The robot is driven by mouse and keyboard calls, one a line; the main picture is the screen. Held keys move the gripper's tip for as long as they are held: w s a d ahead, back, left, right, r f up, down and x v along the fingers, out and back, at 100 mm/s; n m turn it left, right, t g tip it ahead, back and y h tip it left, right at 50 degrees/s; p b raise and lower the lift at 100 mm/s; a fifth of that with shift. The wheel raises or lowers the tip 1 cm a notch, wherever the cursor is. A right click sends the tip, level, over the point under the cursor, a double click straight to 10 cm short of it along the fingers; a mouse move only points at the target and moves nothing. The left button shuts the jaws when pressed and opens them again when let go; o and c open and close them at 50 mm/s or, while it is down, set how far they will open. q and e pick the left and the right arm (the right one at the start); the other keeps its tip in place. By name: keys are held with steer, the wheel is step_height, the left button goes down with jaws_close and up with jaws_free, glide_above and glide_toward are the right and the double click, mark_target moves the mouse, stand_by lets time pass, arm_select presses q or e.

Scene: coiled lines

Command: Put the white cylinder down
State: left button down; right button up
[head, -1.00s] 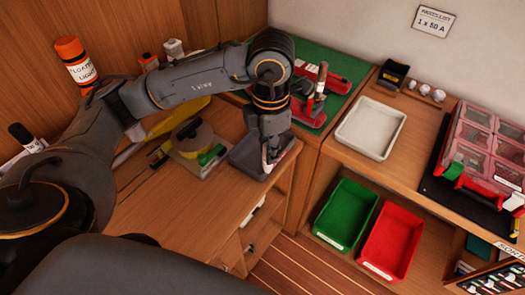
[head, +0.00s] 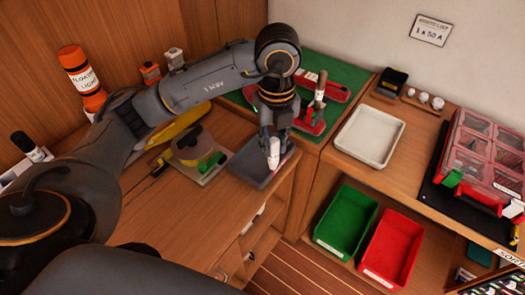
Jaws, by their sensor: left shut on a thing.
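The white cylinder (head: 274,155) is upright in the head view. My left gripper (head: 272,137) points down and is shut on its upper part. It holds the cylinder over the dark grey tray (head: 244,168) near the front corner of the wooden bench. I cannot tell whether the cylinder's lower end touches the tray. My right gripper is not in view.
A tape roll on a board (head: 194,147) lies left of the tray. A green mat (head: 338,100) with red tools is behind. A white tray (head: 370,136) stands empty on the right bench. Green (head: 345,219) and red (head: 393,248) bins sit below.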

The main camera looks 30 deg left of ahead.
arm_select(q)
steer(key=w+a+f+p, duration=0.5)
steer(key=w+a+f, duration=0.3)
steer(key=w+f, duration=0.2)
step_height(320, 180, down, 3)
steer(key=shift+a+r, duration=0.15)
steer(key=shift+r, duration=0.05)
steer(key=shift+f, duration=0.2)
steer(key=c, duration=1.2)
jaws_free()
steer(key=shift+o, duration=0.2)
